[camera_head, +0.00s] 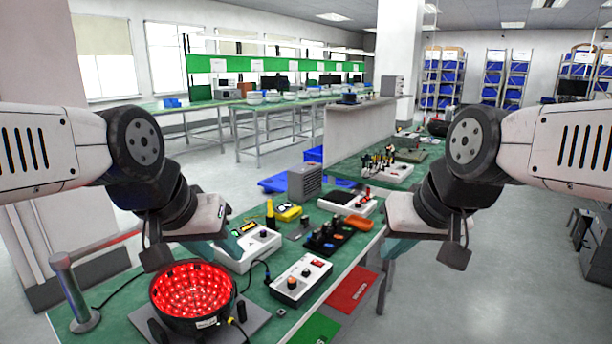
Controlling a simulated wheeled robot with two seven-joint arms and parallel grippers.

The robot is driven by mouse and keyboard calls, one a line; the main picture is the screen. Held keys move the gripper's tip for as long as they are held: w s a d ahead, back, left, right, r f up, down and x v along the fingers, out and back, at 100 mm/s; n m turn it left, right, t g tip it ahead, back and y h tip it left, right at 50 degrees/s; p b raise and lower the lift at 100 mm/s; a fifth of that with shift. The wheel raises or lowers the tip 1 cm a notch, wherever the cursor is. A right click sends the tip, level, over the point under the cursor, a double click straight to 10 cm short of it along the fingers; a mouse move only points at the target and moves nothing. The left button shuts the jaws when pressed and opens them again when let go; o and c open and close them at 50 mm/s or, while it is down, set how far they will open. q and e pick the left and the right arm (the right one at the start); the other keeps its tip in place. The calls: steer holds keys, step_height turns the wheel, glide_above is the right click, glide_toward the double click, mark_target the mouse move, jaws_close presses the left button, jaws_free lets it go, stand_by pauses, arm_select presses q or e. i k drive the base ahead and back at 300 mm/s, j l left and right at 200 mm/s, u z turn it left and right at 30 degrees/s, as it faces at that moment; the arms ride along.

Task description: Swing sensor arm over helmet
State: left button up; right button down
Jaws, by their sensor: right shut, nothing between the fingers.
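The helmet (193,292) is an upturned dark bowl lined with glowing red lights, on a grey plate at the front left of the green table. A grey post (74,290) on a round base stands left of it. A reddish bar (106,244), apparently the sensor arm, runs from the post's top to the right and away, passing behind my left wrist; its far end is hidden. My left gripper (178,254) is above and behind the helmet; its finger gap is unclear. My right gripper (425,250) is shut and empty, beyond the table's right edge.
A white control box (301,280) with knobs stands right of the helmet, with cables nearby. Another white box (248,246), a black rack of parts (325,237) and a grey box (304,182) stand farther back. Red (351,290) and green mats lie lower right.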

mark_target(59, 262)
steer(key=u, duration=1.25)
steer(key=i+l+u, duration=0.1)
steer(key=l+u, duration=0.25)
steer(key=i+l+u, duration=0.1)
steer(key=l+u, duration=0.6)
